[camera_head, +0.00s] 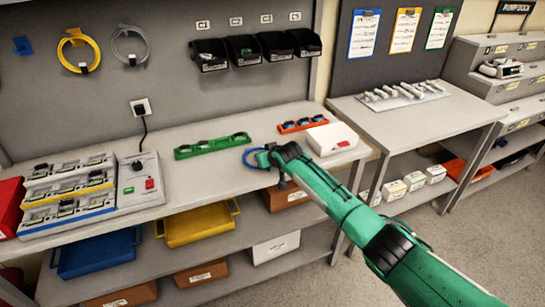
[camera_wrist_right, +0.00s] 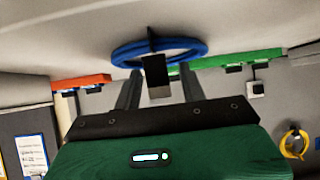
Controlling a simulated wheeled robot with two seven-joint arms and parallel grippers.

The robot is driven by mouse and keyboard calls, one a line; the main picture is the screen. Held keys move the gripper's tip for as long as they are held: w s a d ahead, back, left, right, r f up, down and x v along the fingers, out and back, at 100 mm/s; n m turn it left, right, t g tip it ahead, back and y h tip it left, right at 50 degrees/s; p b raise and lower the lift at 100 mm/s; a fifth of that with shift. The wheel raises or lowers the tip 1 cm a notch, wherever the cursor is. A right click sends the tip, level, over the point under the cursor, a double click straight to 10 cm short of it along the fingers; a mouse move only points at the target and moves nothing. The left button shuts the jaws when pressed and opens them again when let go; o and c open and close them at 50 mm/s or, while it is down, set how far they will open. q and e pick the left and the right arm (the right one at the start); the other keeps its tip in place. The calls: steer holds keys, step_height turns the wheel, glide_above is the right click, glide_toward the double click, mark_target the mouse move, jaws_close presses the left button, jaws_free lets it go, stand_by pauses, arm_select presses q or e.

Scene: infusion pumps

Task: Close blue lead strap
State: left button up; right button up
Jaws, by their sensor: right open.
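The blue lead (camera_head: 250,158) is a coiled ring on the workbench near its front edge, partly hidden behind my right gripper in the head view. In the right wrist view the blue lead (camera_wrist_right: 190,46) lies just beyond the fingertips. Its dark strap (camera_wrist_right: 156,75) crosses the ring, and a flat tab stands out between the fingers. My right gripper (camera_wrist_right: 158,72) is open, with one finger on each side of the tab; I cannot tell whether either touches it. My left gripper is not in view.
A green rack (camera_head: 212,146) and an orange rack (camera_head: 302,125) lie behind the lead. A white box (camera_head: 331,139) stands at its right. A grey unit with a red switch (camera_head: 140,182) and a stepped tray stand at the left. Bench surface left of the lead is clear.

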steer(key=b+v, duration=0.1)
steer(key=v, duration=1.2)
steer(key=shift+s+d, duration=0.15)
steer(key=shift+s, duration=0.05)
